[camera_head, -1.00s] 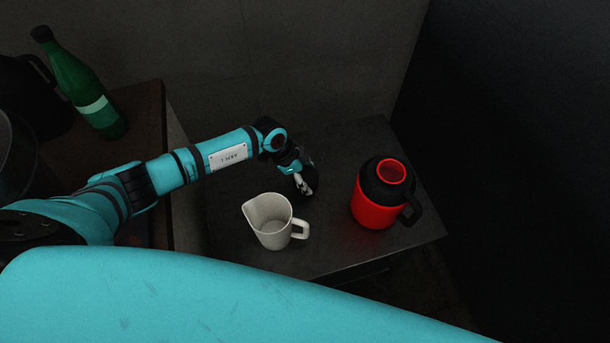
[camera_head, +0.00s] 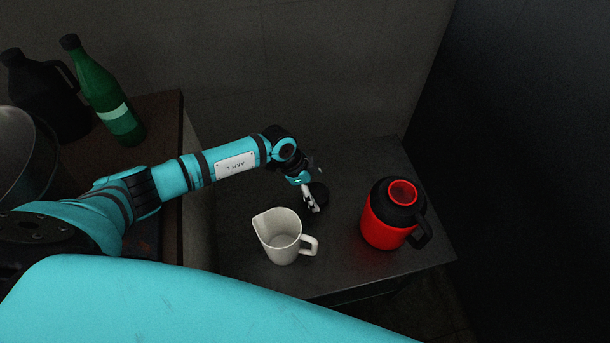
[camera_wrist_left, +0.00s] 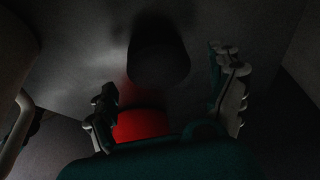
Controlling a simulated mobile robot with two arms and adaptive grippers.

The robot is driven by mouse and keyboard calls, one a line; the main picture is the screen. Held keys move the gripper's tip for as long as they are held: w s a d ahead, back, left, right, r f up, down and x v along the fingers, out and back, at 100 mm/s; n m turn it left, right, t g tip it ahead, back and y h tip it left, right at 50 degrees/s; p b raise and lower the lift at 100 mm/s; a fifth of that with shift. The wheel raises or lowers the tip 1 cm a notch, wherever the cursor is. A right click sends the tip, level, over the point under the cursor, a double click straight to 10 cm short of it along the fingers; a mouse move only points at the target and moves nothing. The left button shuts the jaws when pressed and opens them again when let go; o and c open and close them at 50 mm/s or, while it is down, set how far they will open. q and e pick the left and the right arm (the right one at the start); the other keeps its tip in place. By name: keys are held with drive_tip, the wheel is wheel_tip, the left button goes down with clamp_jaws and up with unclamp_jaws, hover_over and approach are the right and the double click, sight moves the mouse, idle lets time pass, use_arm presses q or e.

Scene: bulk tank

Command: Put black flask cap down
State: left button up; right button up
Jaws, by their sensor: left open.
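The black flask cap (camera_head: 319,193) shows as a dark round shape at my left gripper, over the dark table; in the left wrist view it seems to be the dark rounded shape (camera_wrist_left: 158,58) beyond the fingers. My left gripper (camera_head: 311,199) is open, its two fingers spread apart in the wrist view (camera_wrist_left: 170,100). Whether a finger touches the cap is hard to tell in the dim light. The red flask (camera_head: 383,222), with black top and handle and an open red mouth, stands upright to the right. My right gripper is not in view.
A white pitcher (camera_head: 281,240) stands close in front of my left gripper. The small dark table (camera_head: 345,258) has bare room between pitcher and flask. A green bottle (camera_head: 108,100), a black jug (camera_head: 43,98) and a metal vessel (camera_head: 22,155) stand at left.

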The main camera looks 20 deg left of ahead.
use_arm(q)
drive_tip(key=v, duration=0.9)
drive_tip(key=shift+a+r+p, duration=0.15)
drive_tip(key=shift+r+p, duration=0.15)
drive_tip(key=shift+r, duration=0.05)
drive_tip(key=shift+s, duration=0.1)
